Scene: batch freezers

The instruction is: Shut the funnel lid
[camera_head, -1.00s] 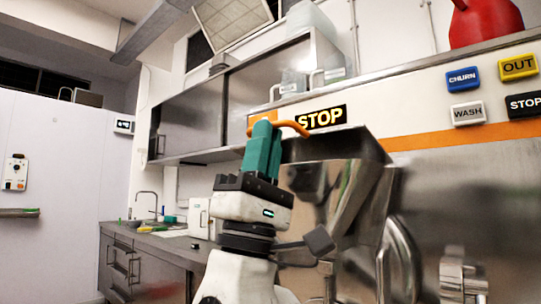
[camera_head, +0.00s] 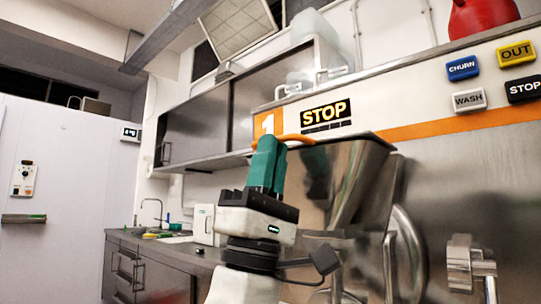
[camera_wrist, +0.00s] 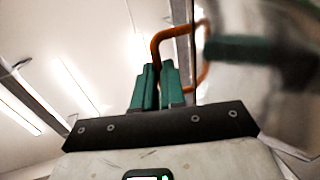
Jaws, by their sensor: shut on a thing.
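The steel funnel (camera_head: 345,185) sticks out from the front of the freezer in the head view. Its lid (camera_head: 350,138) shows as a thin dark edge along the funnel top, seen nearly edge-on. I cannot tell whether any gap is left under it. The orange lid handle (camera_head: 298,138) reaches left from the lid to my gripper (camera_head: 267,143). My gripper's teal fingers are shut on the handle. In the wrist view the handle (camera_wrist: 157,46) loops up from between the fingertips (camera_wrist: 153,70), beside a blurred shiny steel surface.
CHURN (camera_head: 463,68), WASH (camera_head: 468,99), OUT (camera_head: 516,53) and STOP (camera_head: 524,89) buttons are on the panel at right. A round steel door (camera_head: 405,260) and a spout (camera_head: 470,265) are below. A counter (camera_head: 150,255) stands at left. A wall cabinet (camera_head: 195,125) hangs behind.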

